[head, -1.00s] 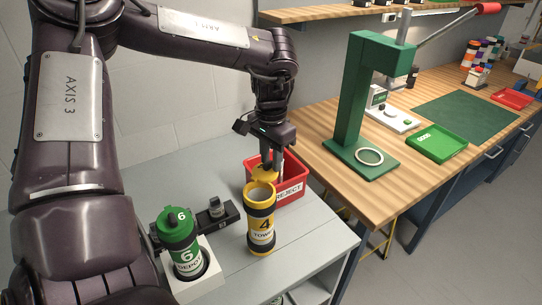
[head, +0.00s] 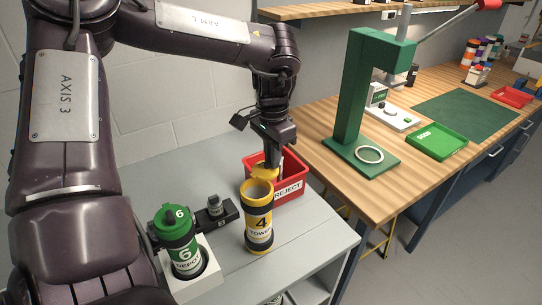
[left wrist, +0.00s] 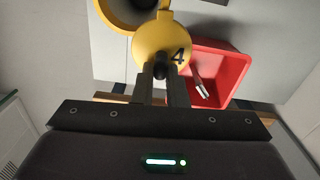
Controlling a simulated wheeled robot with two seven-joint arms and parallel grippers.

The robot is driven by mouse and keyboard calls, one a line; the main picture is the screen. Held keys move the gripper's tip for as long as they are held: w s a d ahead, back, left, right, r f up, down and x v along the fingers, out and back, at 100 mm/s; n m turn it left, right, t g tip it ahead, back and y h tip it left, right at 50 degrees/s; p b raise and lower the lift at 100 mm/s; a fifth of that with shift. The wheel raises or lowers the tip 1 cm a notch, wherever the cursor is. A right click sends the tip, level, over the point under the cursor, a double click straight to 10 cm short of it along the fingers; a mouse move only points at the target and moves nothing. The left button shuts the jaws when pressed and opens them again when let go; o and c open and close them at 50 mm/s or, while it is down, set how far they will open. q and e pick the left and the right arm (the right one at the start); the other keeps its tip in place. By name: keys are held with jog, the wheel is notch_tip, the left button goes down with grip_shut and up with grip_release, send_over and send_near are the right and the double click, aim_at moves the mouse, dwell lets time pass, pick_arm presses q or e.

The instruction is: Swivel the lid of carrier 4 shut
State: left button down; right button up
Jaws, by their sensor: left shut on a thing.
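Carrier 4 (head: 259,222) is a yellow cylinder with black bands, standing upright on the grey table. Its top is open and its rim also shows in the left wrist view (left wrist: 128,12). Its yellow lid (head: 264,173) is swung out to the far side of the rim; in the left wrist view the lid (left wrist: 150,42) bears a "4" and joins the carrier at one edge. My left gripper (head: 271,160) is shut on the lid's small dark knob (left wrist: 161,70). The fingertips partly hide the knob. My right gripper is not in view.
A red REJECT bin (head: 290,186) stands right behind the lid, with something light-coloured in it. Green carrier 6 (head: 181,242) stands in a white holder at the left. A wooden bench (head: 315,150) with a green press (head: 350,115) is at the right.

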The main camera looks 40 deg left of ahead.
pick_arm(q)
jog(key=shift+d+m, duration=0.25)
jog(key=shift+m, duration=0.15)
dwell(0.8)
jog(key=c, duration=1.4)
grip_release()
jog(key=shift+s, duration=0.1)
jog(key=shift+c, duration=0.2)
notch_tip(320, 180, up, 7)
jog(key=shift+f+b, duration=0.1)
jog(key=shift+b, duration=0.75)
jog(key=shift+r, duration=0.5)
